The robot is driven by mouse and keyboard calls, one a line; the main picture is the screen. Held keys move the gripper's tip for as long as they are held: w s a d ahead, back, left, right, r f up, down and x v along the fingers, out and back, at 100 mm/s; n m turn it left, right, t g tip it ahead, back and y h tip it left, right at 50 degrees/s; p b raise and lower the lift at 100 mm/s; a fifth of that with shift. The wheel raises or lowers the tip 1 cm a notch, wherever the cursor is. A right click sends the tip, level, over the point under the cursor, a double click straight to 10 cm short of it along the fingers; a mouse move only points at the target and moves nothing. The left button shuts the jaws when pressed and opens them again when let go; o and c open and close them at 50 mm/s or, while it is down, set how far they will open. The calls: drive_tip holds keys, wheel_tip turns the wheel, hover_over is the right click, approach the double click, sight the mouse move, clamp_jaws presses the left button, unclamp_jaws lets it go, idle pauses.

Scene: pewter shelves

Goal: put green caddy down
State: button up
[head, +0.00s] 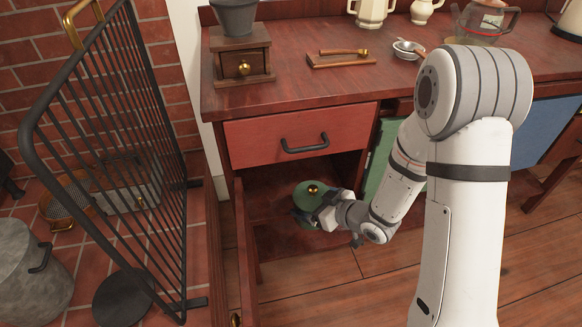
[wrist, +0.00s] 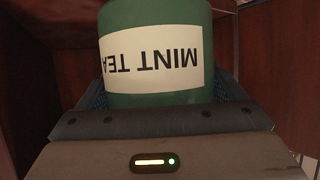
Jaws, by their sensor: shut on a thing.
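The green caddy (head: 308,193) is a round green tin with a brass knob on its lid. It is upright inside the open lower compartment of the wooden cabinet, below the red drawer. In the wrist view the caddy (wrist: 150,22) fills the upper middle, its white label reading MINT TEA upside down. My gripper (head: 322,212) is shut on the caddy's side, with the blue finger pads partly showing in the wrist view. Whether the caddy's bottom touches the compartment floor (head: 290,240) is hidden by my gripper.
The red drawer (head: 300,140) is closed above the compartment. An open cabinet door (head: 246,250) stands at the left of the opening. A black fire screen (head: 120,150) stands farther left. The counter above holds a coffee grinder (head: 240,58), a wooden tray (head: 341,60) and crockery.

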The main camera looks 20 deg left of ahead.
drive_tip(key=w+a+b, duration=0.1)
drive_tip(key=w+a, duration=0.1)
drive_tip(key=w, duration=0.2)
drive_tip(key=w+a, duration=0.3)
drive_tip(key=w, duration=0.1)
drive_tip(key=w+a+b, duration=0.1)
drive_tip(key=w+a, duration=0.2)
drive_tip(key=w, duration=0.1)
drive_tip(key=shift+w+a+f+b, duration=0.1)
drive_tip(key=shift+w+f+b, duration=0.2)
drive_tip(key=shift+w+b, duration=0.05)
drive_tip(key=shift+f+b, duration=0.85)
drive_tip(key=shift+f, duration=0.55)
drive_tip(key=shift+f, duration=0.1)
drive_tip(key=o, duration=1.7)
drive_tip(key=shift+f, duration=0.1)
drive_tip(key=shift+o, duration=0.2)
